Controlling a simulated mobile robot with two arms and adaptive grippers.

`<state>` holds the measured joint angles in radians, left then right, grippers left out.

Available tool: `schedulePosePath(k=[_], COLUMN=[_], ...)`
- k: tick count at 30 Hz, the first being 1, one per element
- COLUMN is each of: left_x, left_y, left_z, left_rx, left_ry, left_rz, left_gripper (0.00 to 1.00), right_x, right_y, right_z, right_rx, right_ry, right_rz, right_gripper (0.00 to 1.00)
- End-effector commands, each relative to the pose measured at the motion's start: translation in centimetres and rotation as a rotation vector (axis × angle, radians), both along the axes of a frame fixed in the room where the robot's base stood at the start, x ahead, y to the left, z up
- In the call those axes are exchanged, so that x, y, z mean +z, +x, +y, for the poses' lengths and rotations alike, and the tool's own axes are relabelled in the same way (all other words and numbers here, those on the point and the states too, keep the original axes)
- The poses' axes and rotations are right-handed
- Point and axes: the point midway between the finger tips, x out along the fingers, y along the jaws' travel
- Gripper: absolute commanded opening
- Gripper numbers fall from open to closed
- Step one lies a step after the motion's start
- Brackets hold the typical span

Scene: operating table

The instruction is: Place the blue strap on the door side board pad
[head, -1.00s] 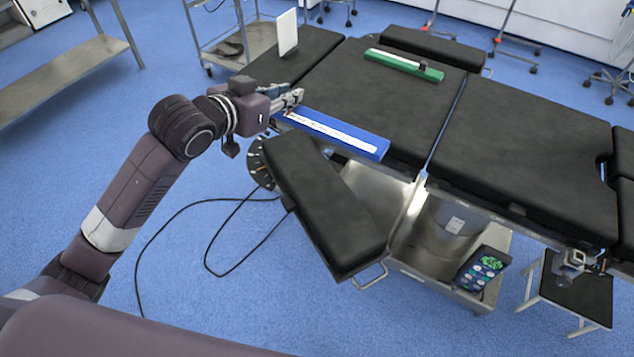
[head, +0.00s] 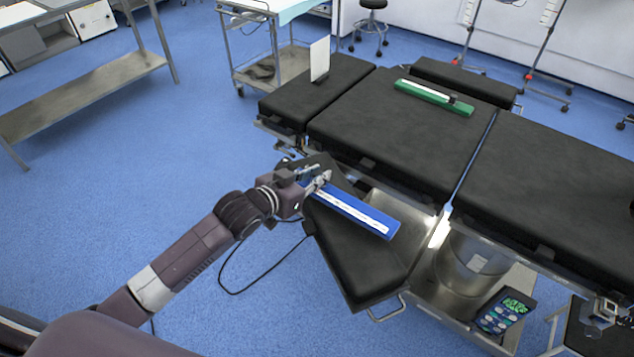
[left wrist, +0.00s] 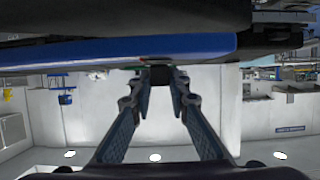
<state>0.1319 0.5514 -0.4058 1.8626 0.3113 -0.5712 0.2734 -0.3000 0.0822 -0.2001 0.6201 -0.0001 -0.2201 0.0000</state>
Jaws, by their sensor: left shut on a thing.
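In the head view the strap lies across the angled black side board pad (head: 358,265). Whether it touches the pad or hangs just above it, I cannot tell. In the left wrist view the blue strap (left wrist: 120,46) runs across the top, past my left fingers (left wrist: 158,85), and the grasp itself is not clear. My right gripper is not in view.
The black operating table (head: 385,130) stands behind the pad. A green strap (head: 433,97) and a white upright panel (head: 319,60) are on it. A control pad (head: 503,312) with lit buttons is at lower right. A cable runs on the blue floor.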

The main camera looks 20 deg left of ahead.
Motion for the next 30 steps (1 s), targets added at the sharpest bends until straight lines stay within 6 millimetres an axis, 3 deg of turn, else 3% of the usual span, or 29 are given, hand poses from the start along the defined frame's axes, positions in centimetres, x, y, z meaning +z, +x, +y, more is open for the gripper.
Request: schedulePosePath(k=[4, 12, 13, 19, 30], left_x=[-2.3, -2.8, -2.8, -2.8, -2.6], left_y=[0.0, 0.0, -0.1, -0.1, -0.3], left_z=[0.0, 0.0, 0.0, 0.0, 0.2], left_rx=[0.001, 0.000, 0.000, 0.000, 0.000], left_ry=[-0.002, 0.000, 0.001, 0.001, 0.001], left_rz=[0.003, 0.002, 0.004, 0.003, 0.002], left_gripper=[0.00, 0.00, 0.18, 0.40, 0.41], right_x=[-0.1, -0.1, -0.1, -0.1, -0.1], right_y=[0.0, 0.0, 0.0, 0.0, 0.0], right_z=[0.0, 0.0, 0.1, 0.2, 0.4], right_rx=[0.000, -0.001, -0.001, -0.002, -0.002], right_ry=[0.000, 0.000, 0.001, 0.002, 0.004], right_rz=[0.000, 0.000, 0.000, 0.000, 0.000], right_gripper=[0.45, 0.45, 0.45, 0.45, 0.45])
